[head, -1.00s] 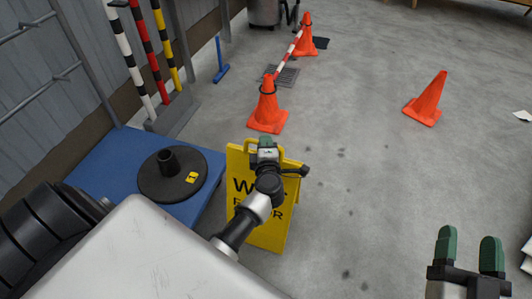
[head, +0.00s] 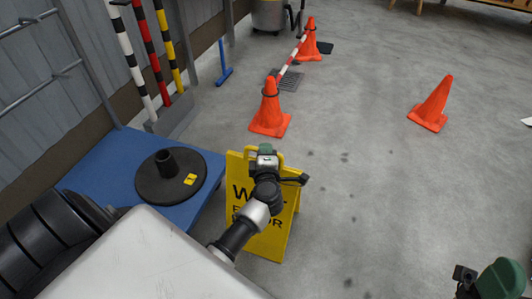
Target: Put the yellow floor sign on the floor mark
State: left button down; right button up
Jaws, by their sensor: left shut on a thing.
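The yellow floor sign (head: 278,235) stands upright in the lower middle of the head view, with dark lettering on its face. It is beside the blue platform. My left gripper (head: 265,151) is shut on the sign's top handle; the wrist and arm hide part of the sign's front. I cannot make out a floor mark in this view.
A blue platform (head: 112,158) holds a round black base (head: 171,177) on the left. Striped posts (head: 148,50) stand by the wall. Orange cones (head: 270,108) with a striped bar stand ahead; another cone (head: 432,104) is at the right. Grey floor between is clear.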

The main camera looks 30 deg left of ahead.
pick_arm(q)
jog(key=shift+r, duration=0.1)
jog(key=c, duration=1.5)
grip_release()
jog(key=shift+f, duration=0.2)
jog(key=o, duration=0.4)
